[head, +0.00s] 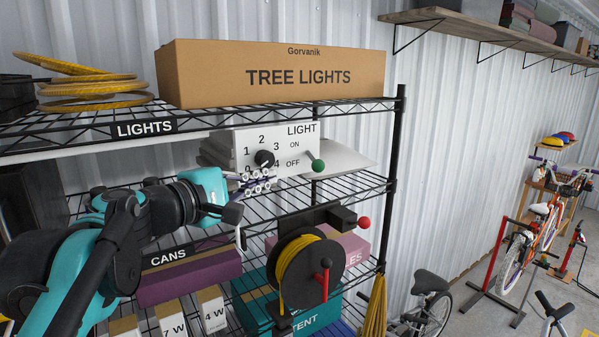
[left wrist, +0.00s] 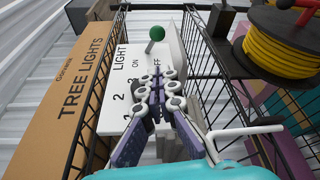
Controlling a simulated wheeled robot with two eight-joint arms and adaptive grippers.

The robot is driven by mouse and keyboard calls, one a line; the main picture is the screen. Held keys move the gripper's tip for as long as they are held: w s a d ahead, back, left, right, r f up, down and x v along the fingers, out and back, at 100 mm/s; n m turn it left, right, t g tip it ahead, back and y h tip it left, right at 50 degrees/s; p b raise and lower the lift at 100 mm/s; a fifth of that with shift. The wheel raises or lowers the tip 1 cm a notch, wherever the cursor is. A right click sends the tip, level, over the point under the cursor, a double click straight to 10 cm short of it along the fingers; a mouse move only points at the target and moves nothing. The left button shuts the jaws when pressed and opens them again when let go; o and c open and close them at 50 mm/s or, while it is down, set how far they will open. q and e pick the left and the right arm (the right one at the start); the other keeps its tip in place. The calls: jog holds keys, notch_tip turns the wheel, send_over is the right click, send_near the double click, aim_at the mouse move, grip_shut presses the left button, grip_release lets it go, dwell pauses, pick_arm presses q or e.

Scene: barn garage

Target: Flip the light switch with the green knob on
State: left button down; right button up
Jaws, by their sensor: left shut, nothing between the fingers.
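The white light panel (head: 240,147) sits on the wire shelf, with a black dial, numbers and ON and OFF labels. Its switch lever ends in a green knob (head: 318,165), angled down and to the right, level with OFF. The panel (left wrist: 118,95) also shows in the left wrist view, with the green knob (left wrist: 156,33) beyond the fingertips. My left gripper (head: 268,181) is shut and empty, just below the panel's lower edge and left of the knob, apart from the knob. It fills the middle of the left wrist view (left wrist: 158,78). My right gripper is out of view.
A TREE LIGHTS box (head: 270,75) stands on the shelf above. A yellow cable reel (head: 305,272) with a red-knobbed black block is below. A black shelf post (head: 391,170) stands to the right. Pale flat material (head: 345,160) lies behind the panel.

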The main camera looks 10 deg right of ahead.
aim_at(314, 161)
pick_arm(q)
jog(key=p+x, duration=0.2)
jog(key=x, duration=0.8)
jog(key=shift+d, duration=0.2)
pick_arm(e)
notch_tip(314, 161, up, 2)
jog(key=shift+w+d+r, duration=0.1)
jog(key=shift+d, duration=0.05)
pick_arm(q)
jog(key=shift+n+p, duration=0.4)
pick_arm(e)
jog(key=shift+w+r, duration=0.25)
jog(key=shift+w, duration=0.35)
